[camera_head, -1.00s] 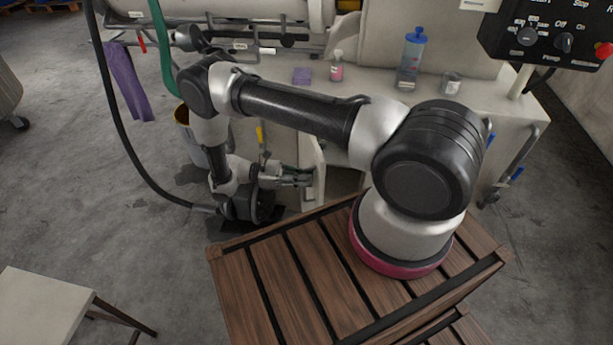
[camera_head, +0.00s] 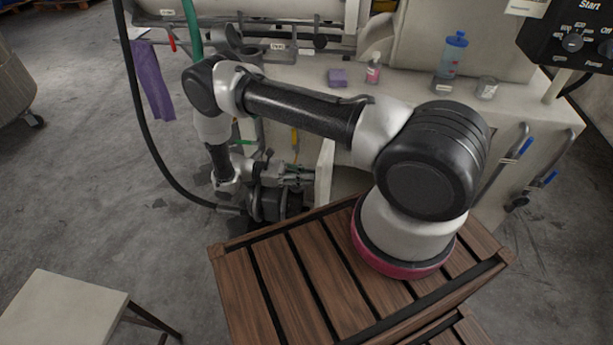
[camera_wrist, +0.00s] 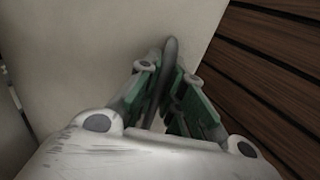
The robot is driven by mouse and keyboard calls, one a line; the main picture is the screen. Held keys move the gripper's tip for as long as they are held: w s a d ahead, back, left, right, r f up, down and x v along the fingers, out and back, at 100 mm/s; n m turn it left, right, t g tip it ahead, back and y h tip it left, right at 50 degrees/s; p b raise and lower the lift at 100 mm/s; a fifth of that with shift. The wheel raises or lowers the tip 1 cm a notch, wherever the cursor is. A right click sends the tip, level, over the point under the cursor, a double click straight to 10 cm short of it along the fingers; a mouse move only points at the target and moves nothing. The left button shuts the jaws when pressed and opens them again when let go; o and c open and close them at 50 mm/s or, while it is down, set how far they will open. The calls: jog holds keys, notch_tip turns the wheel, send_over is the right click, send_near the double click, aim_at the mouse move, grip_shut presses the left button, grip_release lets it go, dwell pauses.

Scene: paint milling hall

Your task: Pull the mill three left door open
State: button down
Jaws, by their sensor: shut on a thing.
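The mill's left door is a cream panel (camera_head: 325,168) standing out from the cabinet front, seen nearly edge-on in the head view, so it is at least partly open. It fills much of the wrist view as a flat pale face (camera_wrist: 90,50). My gripper (camera_head: 306,176) is at the door's outer side, low in front of the cabinet. In the wrist view my gripper (camera_wrist: 168,85) has its green-padded fingers closed around a slim grey upright handle (camera_wrist: 171,50). The handle's lower part is hidden between the fingers. My arm covers part of the cabinet front in the head view.
On the cabinet top stand a blue-capped bottle (camera_head: 453,58), a pink bottle (camera_head: 373,70), a purple sponge (camera_head: 337,77) and a glass jar (camera_head: 487,88). A black hose (camera_head: 137,120) hangs at left. A pale stool (camera_head: 65,310) stands front left.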

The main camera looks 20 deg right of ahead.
jog(key=c, duration=1.8)
grip_release()
jog(key=shift+a, duration=0.1)
jog(key=v, duration=1.2)
